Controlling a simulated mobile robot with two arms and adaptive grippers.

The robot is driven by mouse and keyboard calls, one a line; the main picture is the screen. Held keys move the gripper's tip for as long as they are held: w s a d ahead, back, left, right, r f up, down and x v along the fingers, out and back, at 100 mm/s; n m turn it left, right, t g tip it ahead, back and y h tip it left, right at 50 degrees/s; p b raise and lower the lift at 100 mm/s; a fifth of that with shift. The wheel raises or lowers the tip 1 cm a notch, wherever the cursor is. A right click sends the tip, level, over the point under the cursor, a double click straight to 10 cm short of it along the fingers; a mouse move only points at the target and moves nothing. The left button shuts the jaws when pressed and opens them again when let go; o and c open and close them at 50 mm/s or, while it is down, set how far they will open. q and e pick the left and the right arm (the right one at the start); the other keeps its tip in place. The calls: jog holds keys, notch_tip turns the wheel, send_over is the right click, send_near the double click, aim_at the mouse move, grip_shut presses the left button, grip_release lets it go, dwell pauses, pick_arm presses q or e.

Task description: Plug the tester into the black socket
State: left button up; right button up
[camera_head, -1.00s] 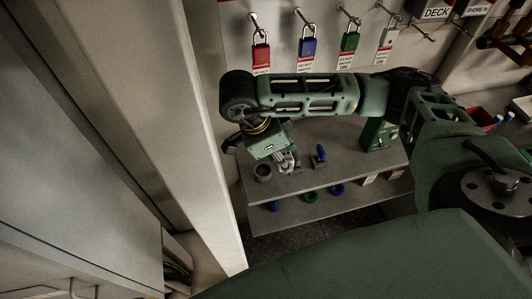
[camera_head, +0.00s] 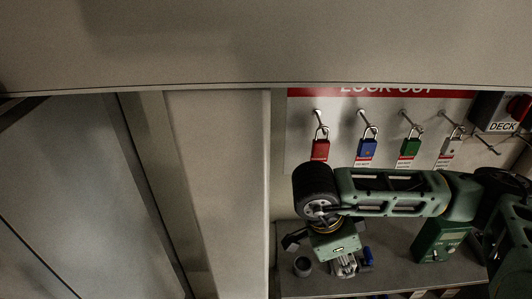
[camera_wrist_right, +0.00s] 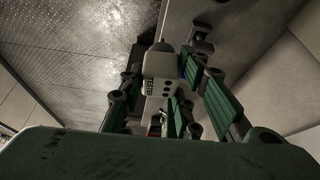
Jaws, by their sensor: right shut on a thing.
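The tester (camera_wrist_right: 161,73) is a pale block with dark holes and a label reading TESTER, seen in the right wrist view. My right gripper (camera_wrist_right: 165,88) is shut on it, with green fingers on either side. In the head view my right gripper (camera_head: 343,266) hangs low over the grey shelf at the bottom of the picture, and the tester cannot be made out clearly there. I cannot pick out a black socket in either view. My left gripper is not in view.
A green box (camera_head: 437,242) stands further right on the shelf (camera_head: 400,272). Padlocks, including a red one (camera_head: 320,149), hang behind my arm. A pale post (camera_head: 222,190) stands left.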

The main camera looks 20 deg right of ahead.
jog(key=w+a+r+n+t+y+b, duration=0.1)
jog(key=w+a+r+n+t, duration=0.1)
jog(key=r+n, duration=0.5)
jog(key=w+a+r+n+t+y+b, duration=0.1)
jog(key=w+a+r+n+t+y, duration=0.1)
jog(key=w+a+r+n, duration=0.3)
jog(key=shift+a+r+n+t, duration=0.5)
jog(key=shift+r+n, duration=0.6)
jog(key=shift+n, duration=1.2)
jog(key=shift+s+d, duration=0.1)
jog(key=shift+d, duration=0.05)
